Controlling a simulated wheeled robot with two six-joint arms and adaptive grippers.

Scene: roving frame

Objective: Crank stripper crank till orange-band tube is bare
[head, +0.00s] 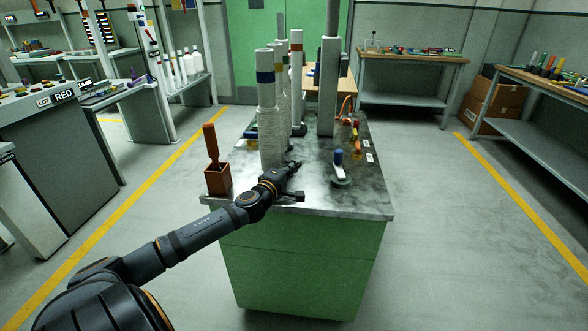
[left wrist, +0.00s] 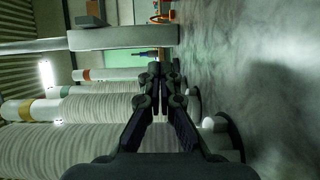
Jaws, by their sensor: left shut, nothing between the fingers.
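The orange-band tube (head: 296,62) stands upright toward the back of the green bench, behind the blue-band tube (head: 265,85). It also shows sideways in the left wrist view (left wrist: 108,74). A round base with a blue-topped handle (head: 339,160), perhaps the crank, stands on the bench top to the right of my gripper. My left gripper (head: 297,165) is shut and empty, low over the front of the bench, right of the blue-band tube's ribbed lower part. Its closed fingers show in the left wrist view (left wrist: 157,70). It appears apart from the handle. My right gripper is out of view.
A tall grey post (head: 328,85) rises from the bench. A brown box (head: 218,181) with an orange-handled tool stands at its front left corner. Small coloured parts (head: 356,137) lie along the right side. Other benches line the walls, and the floor on both sides is clear.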

